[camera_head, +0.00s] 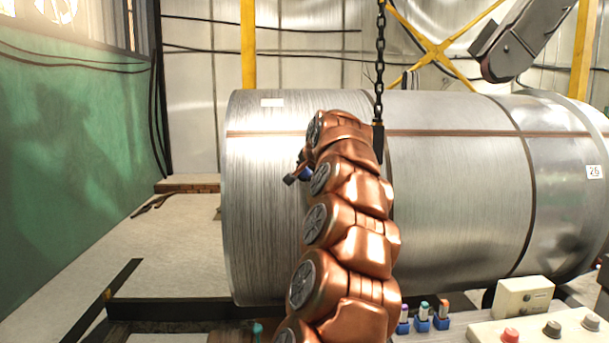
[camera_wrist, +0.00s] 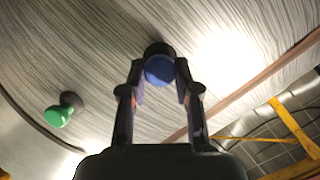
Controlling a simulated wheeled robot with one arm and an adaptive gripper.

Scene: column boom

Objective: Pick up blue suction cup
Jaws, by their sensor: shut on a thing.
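The blue suction cup (camera_wrist: 159,71) has a round blue knob and a dark base, and sits between my gripper's fingertips in the wrist view. My gripper (camera_wrist: 160,82) is shut on it. The dark base is against or very close to the metal roll's surface; I cannot tell whether it touches. In the head view, a bit of the blue suction cup (camera_head: 306,175) shows beside my gripper (camera_head: 296,174), left of my copper arm, which hides part of this area.
A large metal roll (camera_head: 450,170) lies across the view. A green suction cup (camera_wrist: 60,114) is on it, left of my gripper. A chain (camera_head: 380,60) hangs close to my arm. A panel with buttons (camera_head: 545,328) and small coloured items (camera_head: 422,318) stand at lower right.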

